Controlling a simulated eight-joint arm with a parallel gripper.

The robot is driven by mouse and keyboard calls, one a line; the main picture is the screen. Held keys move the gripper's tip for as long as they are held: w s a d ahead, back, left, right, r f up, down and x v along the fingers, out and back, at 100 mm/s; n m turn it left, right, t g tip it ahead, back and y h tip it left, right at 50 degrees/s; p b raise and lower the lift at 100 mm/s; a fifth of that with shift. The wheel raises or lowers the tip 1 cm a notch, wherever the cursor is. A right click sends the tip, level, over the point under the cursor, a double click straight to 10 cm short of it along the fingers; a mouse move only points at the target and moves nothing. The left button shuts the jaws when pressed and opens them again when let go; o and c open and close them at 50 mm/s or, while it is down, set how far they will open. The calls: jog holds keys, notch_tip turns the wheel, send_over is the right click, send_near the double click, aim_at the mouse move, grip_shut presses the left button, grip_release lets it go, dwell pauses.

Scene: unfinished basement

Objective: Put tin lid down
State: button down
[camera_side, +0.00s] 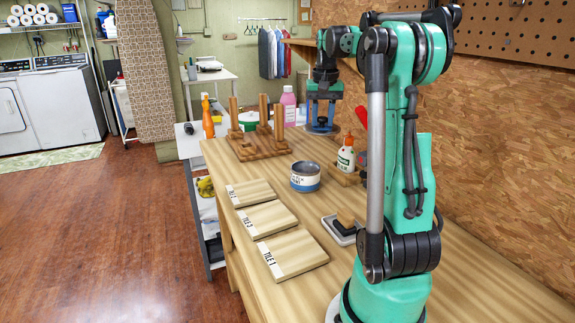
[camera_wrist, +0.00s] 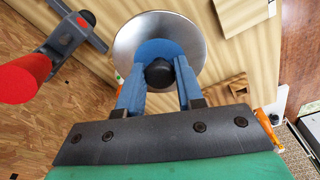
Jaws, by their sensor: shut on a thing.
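The tin lid (camera_wrist: 127,45) is a round silver disc with a dark knob at its middle. My gripper (camera_wrist: 158,78) has its blue fingers shut on this knob, with the disc beyond the fingertips. In the side view my gripper (camera_side: 322,112) points down over the far part of the bench, and the lid (camera_side: 322,129) shows as a thin edge under it. I cannot tell whether the lid touches anything below. An open blue-and-white paint tin (camera_side: 305,183) stands on the bench, nearer the side camera than the lid. Much of what lies under the lid is hidden in the wrist view.
Three labelled tiles (camera_side: 292,252) lie along the bench's left edge. A wooden rack with upright pegs (camera_side: 262,146) stands behind them. A glue bottle (camera_side: 346,158) stands in a wooden holder near the wall. A red-handled tool (camera_wrist: 28,78) is close by. A sponge tray (camera_side: 340,232) sits nearer.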

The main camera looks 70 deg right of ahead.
aim_at(321, 205)
jog(key=shift+s+a+r, duration=0.15)
jog(key=shift+s+a, duration=0.55)
jog(key=shift+a, duration=0.15)
jog(key=shift+s+a+f, duration=0.1)
jog(key=shift+a+f, duration=0.05)
jog(key=shift+f, duration=0.15)
notch_tip(321, 205, down, 19)
jog(key=shift+f, duration=0.2)
jog(key=shift+f, duration=0.1)
jog(key=c, duration=0.6)
grip_release()
jog(key=shift+o, duration=0.2)
